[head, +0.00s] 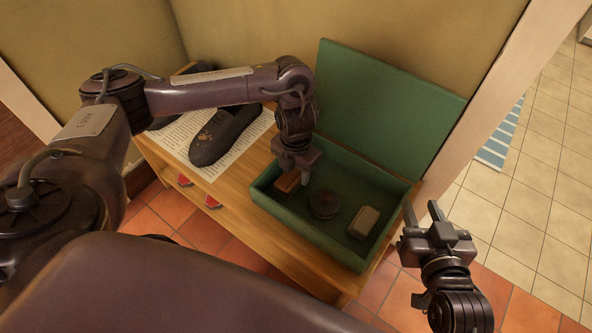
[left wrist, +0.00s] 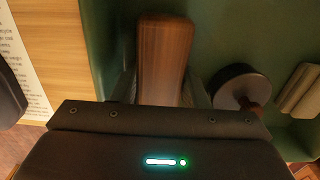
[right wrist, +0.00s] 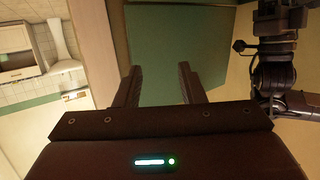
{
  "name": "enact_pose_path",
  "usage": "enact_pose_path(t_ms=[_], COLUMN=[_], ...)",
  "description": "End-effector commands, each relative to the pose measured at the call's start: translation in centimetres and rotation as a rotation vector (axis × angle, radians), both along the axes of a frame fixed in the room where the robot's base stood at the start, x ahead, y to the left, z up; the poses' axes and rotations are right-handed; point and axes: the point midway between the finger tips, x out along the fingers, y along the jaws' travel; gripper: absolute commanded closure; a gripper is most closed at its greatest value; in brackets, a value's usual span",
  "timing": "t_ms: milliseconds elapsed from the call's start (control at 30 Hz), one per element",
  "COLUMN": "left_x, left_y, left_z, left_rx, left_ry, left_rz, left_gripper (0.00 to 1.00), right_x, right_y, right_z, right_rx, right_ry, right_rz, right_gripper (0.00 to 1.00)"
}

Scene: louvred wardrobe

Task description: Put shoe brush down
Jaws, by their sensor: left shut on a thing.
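The shoe brush (head: 287,183) has a brown wooden back and is inside the open green box (head: 278,210), at its left end. My left gripper (head: 293,178) reaches down into the box and is shut on the brush. In the left wrist view the brush's wooden back (left wrist: 163,62) lies between the two fingers. The brush's underside is hidden, so I cannot tell whether it touches the box floor. My right gripper (head: 422,216) is open and empty, outside the box at its right. Its spread fingers also show in the right wrist view (right wrist: 158,84).
A round dark tin (head: 324,204) and a beige block (head: 363,222) lie in the box, right of the brush. The box lid (head: 385,105) stands open behind. Dark shoes (head: 222,135) lie on paper on the wooden bench (head: 262,235), left of the box.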

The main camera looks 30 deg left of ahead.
Motion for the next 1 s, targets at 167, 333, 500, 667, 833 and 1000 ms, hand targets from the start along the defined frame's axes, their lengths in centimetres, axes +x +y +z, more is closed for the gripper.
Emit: enact_pose_path(t_ms=[167,333,500,667,833,1000], left_x=[0.0,0.0,0.0,0.0,0.0,0.0], left_y=[0.0,0.0,0.0,0.0,0.0,0.0], left_z=[0.0,-0.1,-0.2,-0.3,-0.3,-0.2], left_rx=[0.0,0.0,0.0,0.0,0.0,0.0], left_ry=[0.0,0.0,0.0,0.0,0.0,0.0], left_rz=[0.0,0.0,0.0,0.0,0.0,0.0], left_gripper=[0.78,0.78,0.78,0.53,0.5,0.5], right_x=[0.0,0.1,0.3,0.4,0.4,0.4], right_y=[0.0,0.0,0.0,0.0,0.0,0.0], right_z=[0.0,0.3,0.7,1.0,1.1,1.2], right_rx=[0.0,0.005,0.013,0.019,0.02,0.02], right_ry=[0.001,-0.013,-0.033,-0.046,-0.048,-0.047], right_rz=[0.0,0.0,-0.002,-0.003,-0.003,-0.003], right_gripper=[0.64,0.64,0.64,0.64,0.64,0.64])
